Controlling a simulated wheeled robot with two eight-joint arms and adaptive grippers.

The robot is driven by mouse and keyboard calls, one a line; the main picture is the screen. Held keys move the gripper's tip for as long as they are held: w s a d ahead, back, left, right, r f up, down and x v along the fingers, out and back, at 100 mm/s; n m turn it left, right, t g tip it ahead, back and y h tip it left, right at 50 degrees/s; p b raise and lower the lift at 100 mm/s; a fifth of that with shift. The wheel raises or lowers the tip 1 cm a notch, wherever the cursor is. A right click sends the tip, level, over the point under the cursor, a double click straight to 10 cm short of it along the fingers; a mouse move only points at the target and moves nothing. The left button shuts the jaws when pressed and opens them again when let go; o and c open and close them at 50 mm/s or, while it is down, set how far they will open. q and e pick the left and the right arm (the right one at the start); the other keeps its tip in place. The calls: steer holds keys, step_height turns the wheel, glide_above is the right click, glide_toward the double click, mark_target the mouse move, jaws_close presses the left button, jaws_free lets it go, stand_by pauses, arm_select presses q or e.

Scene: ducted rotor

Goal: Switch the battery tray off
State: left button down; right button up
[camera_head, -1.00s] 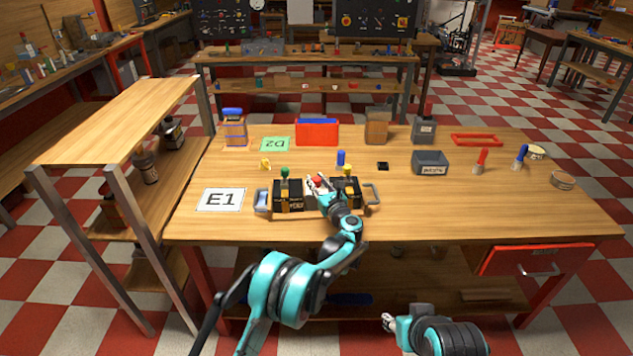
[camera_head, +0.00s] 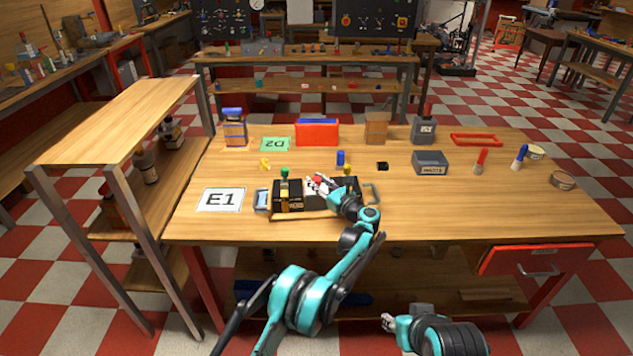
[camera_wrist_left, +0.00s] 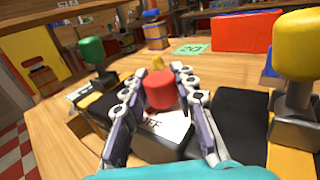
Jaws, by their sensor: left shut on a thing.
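The battery tray (camera_head: 262,200) is on the front of the table, with a handle at each end. It holds black and yellow blocks with a green knob (camera_head: 285,172), a red knob (camera_wrist_left: 160,90) and a yellow knob (camera_wrist_left: 308,45). My left gripper (camera_head: 316,183) is over the tray's middle. In the left wrist view its fingers (camera_wrist_left: 160,95) are on both sides of the red knob, shut on it. A white label under the knob is partly hidden. My right gripper (camera_head: 387,321) is low in front of the table, too small to tell its opening.
An E1 card (camera_head: 220,200) lies left of the tray, and a D2 card (camera_head: 275,144) behind it. A red bin (camera_head: 317,133), a blue cylinder (camera_head: 340,157) and a grey box (camera_head: 430,161) stand farther back. The table's front right is clear.

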arm_select(q)
steer(key=c, duration=1.2)
jaws_free()
steer(key=shift+d, duration=0.1)
steer(key=v, duration=1.2)
steer(key=shift+w, duration=0.1)
